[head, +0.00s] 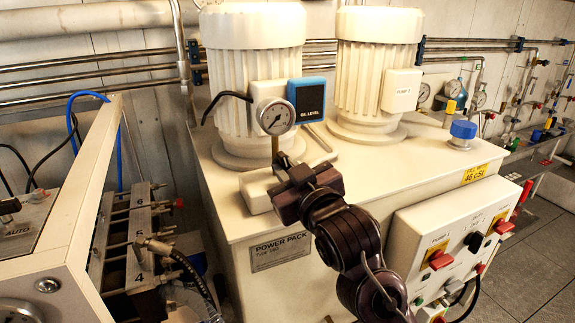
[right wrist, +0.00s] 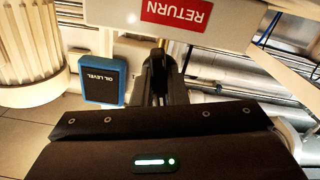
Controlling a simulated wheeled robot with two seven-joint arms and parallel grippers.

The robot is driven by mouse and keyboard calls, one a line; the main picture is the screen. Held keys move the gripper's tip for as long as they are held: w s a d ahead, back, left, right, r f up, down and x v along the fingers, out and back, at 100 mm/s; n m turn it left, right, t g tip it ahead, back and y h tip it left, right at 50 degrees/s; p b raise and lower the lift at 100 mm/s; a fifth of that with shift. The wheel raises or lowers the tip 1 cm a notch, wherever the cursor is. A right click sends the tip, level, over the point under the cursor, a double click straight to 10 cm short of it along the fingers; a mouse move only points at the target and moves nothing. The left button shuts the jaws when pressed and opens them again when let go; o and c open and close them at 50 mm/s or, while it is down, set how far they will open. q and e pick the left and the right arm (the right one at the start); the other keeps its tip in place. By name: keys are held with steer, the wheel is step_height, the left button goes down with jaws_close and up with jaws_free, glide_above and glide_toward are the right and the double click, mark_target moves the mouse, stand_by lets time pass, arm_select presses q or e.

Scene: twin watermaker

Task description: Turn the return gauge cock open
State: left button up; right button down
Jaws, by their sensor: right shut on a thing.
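The round return gauge (head: 275,117) has a white dial and stands on a thin brass stem in front of the left pump motor. The stem rises from a pale block (head: 256,190) on the power pack. My right gripper (head: 281,164) is at the foot of the stem, shut on the gauge cock, which the fingers mostly hide. In the right wrist view the dark fingers (right wrist: 160,78) close at the brass stem (right wrist: 160,44), below the red RETURN label (right wrist: 176,13). The cock's angle cannot be made out. My left gripper is out of view.
A blue oil level box (head: 307,98) is just right of the gauge; it also shows in the right wrist view (right wrist: 98,78). Two ribbed motors (head: 255,50) stand on the white tank. A switch box (head: 450,240) is at the front right. Hoses and a valve rack (head: 140,245) are left.

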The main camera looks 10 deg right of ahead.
steer(key=shift+r+m+p, duration=0.2)
steer(key=shift+m+p, duration=0.25)
steer(key=shift+m, duration=1.15)
steer(key=c, duration=1.6)
jaws_free()
steer(key=shift+w, duration=0.1)
steer(key=shift+c, duration=0.2)
steer(key=shift+o, duration=1)
steer(key=shift+w+f, duration=0.2)
steer(key=shift+f, duration=0.05)
steer(key=shift+s, duration=0.1)
